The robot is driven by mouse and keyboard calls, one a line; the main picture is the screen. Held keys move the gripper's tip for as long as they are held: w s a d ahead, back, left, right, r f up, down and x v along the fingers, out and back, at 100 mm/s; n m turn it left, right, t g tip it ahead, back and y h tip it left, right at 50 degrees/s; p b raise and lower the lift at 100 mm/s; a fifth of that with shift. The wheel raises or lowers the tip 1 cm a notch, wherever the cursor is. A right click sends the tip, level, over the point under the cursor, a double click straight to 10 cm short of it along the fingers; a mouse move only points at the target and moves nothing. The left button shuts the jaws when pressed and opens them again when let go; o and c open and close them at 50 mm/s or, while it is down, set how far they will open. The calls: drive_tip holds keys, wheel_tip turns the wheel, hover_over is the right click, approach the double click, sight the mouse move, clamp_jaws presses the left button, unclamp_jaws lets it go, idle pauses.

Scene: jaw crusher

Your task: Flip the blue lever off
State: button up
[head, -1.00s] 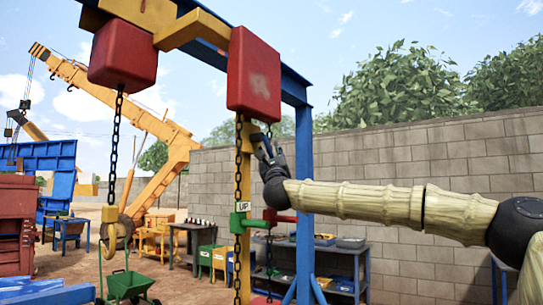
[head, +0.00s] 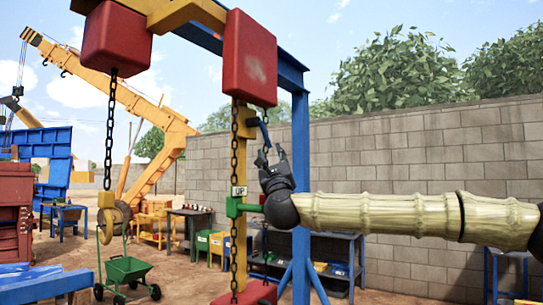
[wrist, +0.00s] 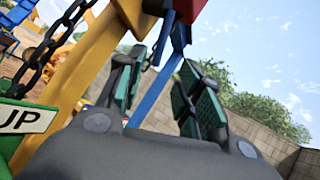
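The blue lever (head: 264,133) is a short slanted bar on the upper part of the yellow post (head: 244,160), below the red block. In the head view my gripper (head: 275,156) points up just below the lever, with a small gap apparent between them. In the wrist view the two fingers (wrist: 160,92) stand well apart with nothing held between them.
A red block (head: 250,58) and a chain (head: 235,165) hang close by the yellow post. A blue gantry leg (head: 301,180) and a grey wall (head: 430,150) stand behind.

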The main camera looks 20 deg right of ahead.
drive_tip(key=shift+a, duration=0.1)
drive_tip(key=c, duration=0.5)
drive_tip(key=shift+w+a+n, duration=0.1)
drive_tip(key=shift+a+n, duration=0.05)
drive_tip(key=shift+n, duration=0.25)
clamp_jaws()
drive_tip(key=n+g+h+p, duration=0.6)
drive_tip(key=n+h+p, duration=0.45)
drive_tip(key=n, duration=1.55)
approach(264, 136)
drive_tip(key=shift+n, duration=0.3)
drive_tip(key=p+x, duration=0.6)
drive_tip(key=x, duration=0.1)
drive_tip(key=shift+p, duration=0.3)
